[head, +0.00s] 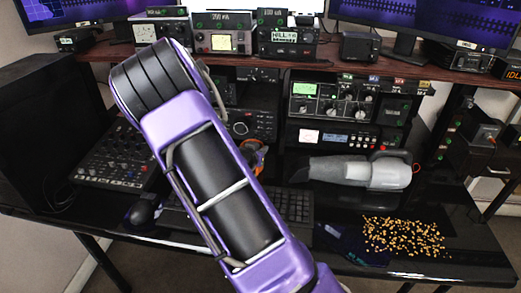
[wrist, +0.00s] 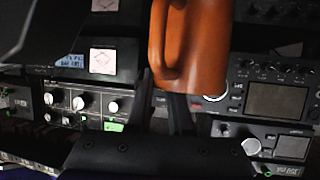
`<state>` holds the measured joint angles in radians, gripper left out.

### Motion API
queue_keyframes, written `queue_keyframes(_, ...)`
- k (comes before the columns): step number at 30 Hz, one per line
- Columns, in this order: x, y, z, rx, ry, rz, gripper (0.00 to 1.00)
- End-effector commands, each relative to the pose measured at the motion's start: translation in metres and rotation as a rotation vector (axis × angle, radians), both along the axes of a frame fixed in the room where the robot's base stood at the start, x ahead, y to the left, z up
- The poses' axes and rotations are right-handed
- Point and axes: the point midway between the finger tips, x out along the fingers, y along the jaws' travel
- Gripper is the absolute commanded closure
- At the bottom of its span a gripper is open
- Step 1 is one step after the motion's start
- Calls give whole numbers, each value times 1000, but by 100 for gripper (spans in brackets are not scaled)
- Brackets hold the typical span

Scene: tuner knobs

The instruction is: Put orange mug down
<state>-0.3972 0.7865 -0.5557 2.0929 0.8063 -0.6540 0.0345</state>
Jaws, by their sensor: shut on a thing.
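The orange mug (wrist: 208,50) fills the upper middle of the wrist view, with its handle toward the left and its top cut off by the frame. My gripper (wrist: 181,108) is shut on the mug; its dark fingers reach up to the mug's lower part by the handle. In the head view only a small orange patch of the mug (head: 260,156) shows beside my purple arm, and my arm hides most of the gripper. I cannot tell from these views whether the mug touches anything below it.
A black desk holds a mixer (head: 112,158), a mouse (head: 143,213), a keyboard (head: 296,206), a grey handheld device (head: 360,171) and scattered yellow bits (head: 405,236). Radio units (head: 345,102) stand behind under a wooden shelf (head: 345,66).

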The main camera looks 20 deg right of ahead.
Motion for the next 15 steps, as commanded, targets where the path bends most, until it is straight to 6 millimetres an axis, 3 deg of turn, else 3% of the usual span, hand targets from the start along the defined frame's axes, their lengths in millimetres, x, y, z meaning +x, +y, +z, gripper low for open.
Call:
queue_keyframes(2, 0, 0, -4, -1, -2, 0, 100)
queue_keyframes(3, 0, 0, -3, 0, 0, 0, 76)
queue_keyframes(7, 0, 0, -3, 0, 1, 0, 53)
queue_keyframes(15, 0, 0, -2, -1, 1, 0, 51)
